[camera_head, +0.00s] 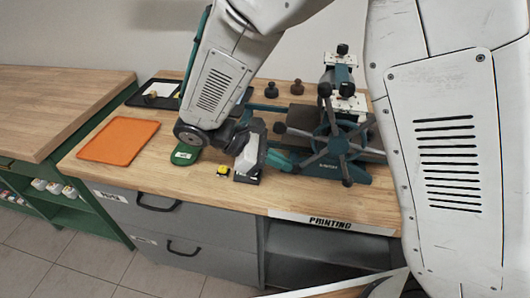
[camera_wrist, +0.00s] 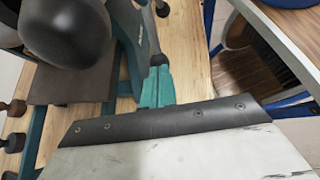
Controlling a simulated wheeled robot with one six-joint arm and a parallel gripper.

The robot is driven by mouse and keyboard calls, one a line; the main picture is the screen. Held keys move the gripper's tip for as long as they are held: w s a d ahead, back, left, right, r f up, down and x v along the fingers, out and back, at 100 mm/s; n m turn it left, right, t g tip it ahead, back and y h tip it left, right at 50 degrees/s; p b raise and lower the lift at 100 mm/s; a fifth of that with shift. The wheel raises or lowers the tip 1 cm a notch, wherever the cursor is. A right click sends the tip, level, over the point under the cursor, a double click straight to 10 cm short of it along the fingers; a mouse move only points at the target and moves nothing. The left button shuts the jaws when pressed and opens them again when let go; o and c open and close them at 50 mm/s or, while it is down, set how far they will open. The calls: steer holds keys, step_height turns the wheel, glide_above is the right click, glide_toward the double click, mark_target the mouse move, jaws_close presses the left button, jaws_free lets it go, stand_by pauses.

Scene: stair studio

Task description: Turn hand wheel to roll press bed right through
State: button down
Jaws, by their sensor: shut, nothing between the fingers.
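The press (camera_head: 345,85) has a teal frame and stands on the bench at right. Its hand wheel (camera_head: 337,144) faces the front, with several dark spokes ending in round black knobs. A flat brown-grey slab (camera_head: 308,117), which looks like the press bed, lies behind the wheel; it also shows in the wrist view (camera_wrist: 70,82). My gripper (camera_head: 292,161) has teal fingers, shut and empty, beside the wheel's lower left spoke. In the wrist view, my gripper (camera_wrist: 158,72) points at a grey spoke (camera_wrist: 154,45); whether they touch is unclear. A big black knob (camera_wrist: 65,28) looms close by.
Two dark knobbed items (camera_head: 271,89) stand at the back. The bench's front edge carries a PRINTING label (camera_head: 330,222).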

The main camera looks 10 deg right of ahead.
steer(key=d+f+h, duration=0.1)
steer(key=s+d+f+h, duration=0.1)
steer(key=f+h, duration=0.1)
steer(key=shift+d+f+g, duration=0.1)
steer(key=shift+d+g, duration=0.15)
steer(key=shift+g, duration=0.15)
steer(key=shift+s+d+f, duration=0.25)
steer(key=shift+d+f, duration=0.2)
steer(key=shift+d, duration=0.2)
steer(key=shift+s+d+f, duration=0.25)
steer(key=shift+d+f, duration=0.15)
steer(key=shift+d, duration=0.2)
